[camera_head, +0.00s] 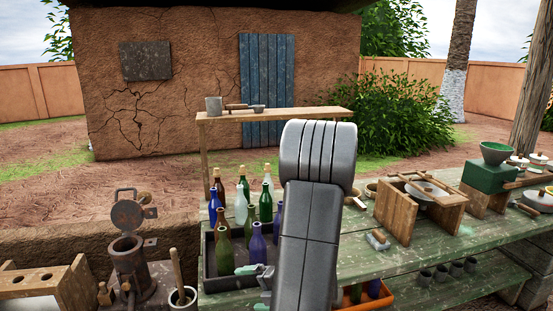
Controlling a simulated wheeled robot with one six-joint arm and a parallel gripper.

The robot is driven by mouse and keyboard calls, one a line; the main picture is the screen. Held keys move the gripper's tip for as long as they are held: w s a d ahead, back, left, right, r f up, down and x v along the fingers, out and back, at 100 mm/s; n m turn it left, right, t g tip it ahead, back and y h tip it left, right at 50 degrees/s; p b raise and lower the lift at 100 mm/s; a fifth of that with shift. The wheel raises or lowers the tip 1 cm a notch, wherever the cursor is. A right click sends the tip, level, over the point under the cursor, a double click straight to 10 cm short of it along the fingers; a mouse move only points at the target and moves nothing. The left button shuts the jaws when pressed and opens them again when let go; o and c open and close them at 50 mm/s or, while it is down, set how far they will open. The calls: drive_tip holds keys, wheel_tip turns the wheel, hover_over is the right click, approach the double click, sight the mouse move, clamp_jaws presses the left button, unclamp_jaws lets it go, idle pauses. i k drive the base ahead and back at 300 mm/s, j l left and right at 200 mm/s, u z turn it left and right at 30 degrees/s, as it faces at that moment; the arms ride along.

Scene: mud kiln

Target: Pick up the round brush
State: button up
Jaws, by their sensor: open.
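I cannot single out the round brush for certain. A wooden handle (177,268) stands tilted in a small dark pot (184,298) at the lower left; whatever is at its lower end is hidden in the pot. A small tool with a grey head (378,241) and a brown handle lies on the green table, right of my arm. My gripper (252,288) is partly in view at the bottom, left of my arm and in front of the bottle crate. It is open, with nothing seen between its fingers. It is apart from both items.
A dark crate (211,262) of several bottles stands left of my arm on the green table (450,238). A wooden frame (393,213) and a green grinder (488,177) stand to the right. A metal vessel with a raised lid (128,262) stands left. My arm hides the middle.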

sight(184, 301)
drive_tip(key=z, duration=1.3)
drive_tip(key=i+z, duration=0.2)
drive_tip(key=z, duration=0.2)
drive_tip(key=i+j, duration=0.35)
drive_tip(key=i, duration=0.15)
drive_tip(key=i+j, duration=0.35)
drive_tip(key=i, duration=0.15)
drive_tip(key=k+l+z, duration=0.1)
drive_tip(key=k+l, duration=0.05)
drive_tip(key=k, duration=0.05)
